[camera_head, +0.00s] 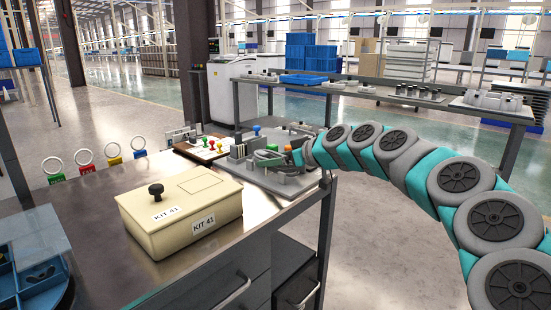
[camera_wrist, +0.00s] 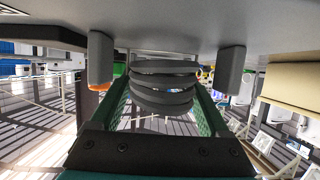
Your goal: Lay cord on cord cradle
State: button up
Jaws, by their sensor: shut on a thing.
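A dark coiled cord (camera_wrist: 163,98) with several stacked loops is held between the green-lined fingers of my gripper (camera_wrist: 162,82). In the head view, my gripper (camera_head: 290,158) is over the right end of the workbench, and the dark coil (camera_head: 267,155) shows just left of it. A grey fixture (camera_head: 285,182), which seems to be the cord cradle, lies beneath. In the wrist view, a grey surface (camera_wrist: 165,22) spans the top, with grey posts (camera_wrist: 101,60) (camera_wrist: 231,72) on either side of the coil. I cannot tell whether the cord touches the fixture.
A cream box labelled KIT 41 (camera_head: 180,205) stands on the metal workbench (camera_head: 100,190), left of the fixture. A board with coloured pegs (camera_head: 205,149) lies behind it. Blue trays (camera_head: 35,255) are at front left. Bare metal lies between the trays and the box.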

jog(key=shift+f, duration=0.3)
jog(key=o, duration=1.4)
jog(key=shift+c, duration=0.2)
